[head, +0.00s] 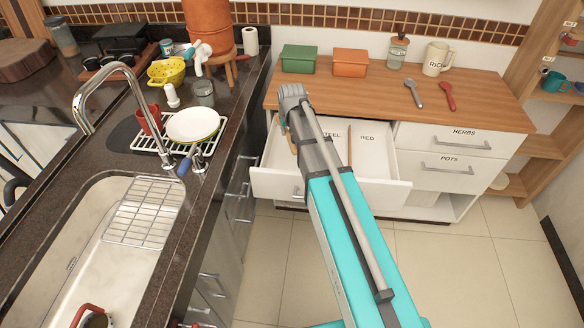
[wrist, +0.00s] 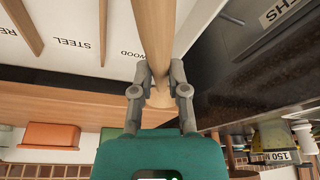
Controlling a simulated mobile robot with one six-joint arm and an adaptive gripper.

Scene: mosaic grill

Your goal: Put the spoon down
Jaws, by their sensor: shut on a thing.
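My gripper (head: 285,118) is over the left part of the open drawer (head: 275,183). In the wrist view my gripper (wrist: 158,82) is shut on a wooden spoon (wrist: 152,35); part of its handle also shows in the head view (head: 292,141). The drawer has compartments lettered WOOD, STEEL and RED, with wooden dividers (head: 349,146) between them. The spoon is at the WOOD side. I cannot tell whether it touches the drawer floor, and its far end is hidden. A grey spoon (head: 417,94) and a red spoon (head: 447,97) lie on the wooden counter (head: 375,95).
A green box (head: 299,59), an orange box (head: 350,63), a jar (head: 397,52) and a RICE jug (head: 437,60) stand at the counter's back. The dark sink counter (head: 222,135) borders the drawer on the left. The tiled floor before the drawer is clear.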

